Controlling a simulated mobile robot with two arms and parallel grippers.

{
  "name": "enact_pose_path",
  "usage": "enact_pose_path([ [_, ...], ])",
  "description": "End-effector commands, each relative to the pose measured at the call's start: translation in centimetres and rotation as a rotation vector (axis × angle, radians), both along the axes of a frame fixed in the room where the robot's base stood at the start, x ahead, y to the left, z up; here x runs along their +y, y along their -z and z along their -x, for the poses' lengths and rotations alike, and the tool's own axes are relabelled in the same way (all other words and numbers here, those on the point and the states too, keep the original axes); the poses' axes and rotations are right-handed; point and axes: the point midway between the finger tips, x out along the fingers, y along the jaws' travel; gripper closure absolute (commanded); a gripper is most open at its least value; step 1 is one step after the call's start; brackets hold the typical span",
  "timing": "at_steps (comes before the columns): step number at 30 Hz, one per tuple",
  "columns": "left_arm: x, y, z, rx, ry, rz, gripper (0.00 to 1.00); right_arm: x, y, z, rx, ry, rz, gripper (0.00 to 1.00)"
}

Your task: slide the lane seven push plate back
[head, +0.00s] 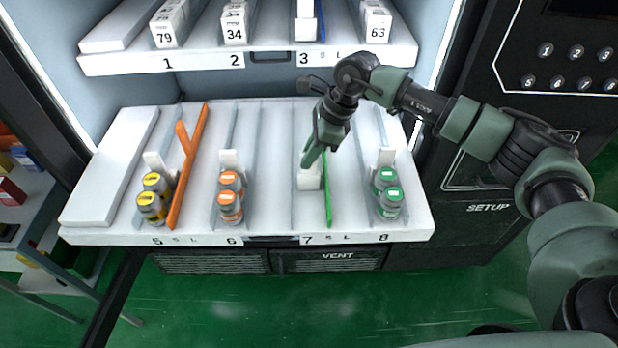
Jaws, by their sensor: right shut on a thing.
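The lane seven push plate (310,178) is a small white block in lane seven of the lower white shelf (270,218), above the label 7. My right gripper (311,160) comes from the right and points down onto this plate. Its jaws are shut on the plate, and the fingers hide part of it. A thin green divider (328,190) stands right beside the plate. No bottles show in lane seven. The left gripper does not show.
Lane eight holds green bottles (388,192), lane six orange bottles (230,196) and lane five yellow-and-black bottles (155,196). An orange divider (186,160) stands beside lane five. The upper shelf (260,63) holds white boxes. A black keypad panel (560,65) is at right.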

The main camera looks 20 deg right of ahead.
Motion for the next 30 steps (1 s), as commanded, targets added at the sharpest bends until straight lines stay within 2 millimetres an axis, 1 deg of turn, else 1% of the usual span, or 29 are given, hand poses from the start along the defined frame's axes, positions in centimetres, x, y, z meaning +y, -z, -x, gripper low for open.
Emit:
enact_pose_path([
  [1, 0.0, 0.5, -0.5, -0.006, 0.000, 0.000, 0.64, 0.0, 0.2, -0.3, -0.001, 0.001, -0.003, 1.00],
  [5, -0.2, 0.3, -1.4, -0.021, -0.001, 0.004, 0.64, 0.0, 0.1, -0.3, 0.002, 0.001, -0.002, 1.00],
  [8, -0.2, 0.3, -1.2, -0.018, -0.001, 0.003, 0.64, 0.0, 0.2, -0.2, 0.004, 0.001, 0.000, 1.00],
  [11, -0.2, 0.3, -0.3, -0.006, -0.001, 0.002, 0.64, -0.1, 0.1, -0.2, 0.005, 0.000, 0.000, 1.00],
  [12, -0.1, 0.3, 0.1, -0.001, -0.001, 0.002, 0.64, 0.0, 0.1, -0.2, 0.004, 0.001, 0.000, 0.81],
  [13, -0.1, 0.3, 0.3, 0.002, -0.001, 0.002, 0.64, 0.0, 0.1, -0.2, 0.004, 0.001, 0.000, 0.73],
  [14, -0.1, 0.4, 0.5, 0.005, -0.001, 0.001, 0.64, 0.0, 0.1, -0.2, 0.004, 0.001, 0.000, 0.67],
  [17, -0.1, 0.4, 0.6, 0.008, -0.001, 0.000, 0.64, 0.0, 0.2, -0.2, 0.005, 0.000, 0.000, 0.67],
  [24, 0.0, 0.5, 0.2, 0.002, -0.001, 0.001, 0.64, -0.1, 0.1, -0.2, 0.005, 0.000, 0.001, 0.67],
  [26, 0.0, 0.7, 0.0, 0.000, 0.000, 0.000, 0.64, -0.3, -0.3, -0.2, 0.004, 0.001, 0.001, 0.67],
  [30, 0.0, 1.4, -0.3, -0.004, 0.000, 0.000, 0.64, -1.2, -2.2, 0.0, 0.001, 0.002, 0.001, 0.67],
])
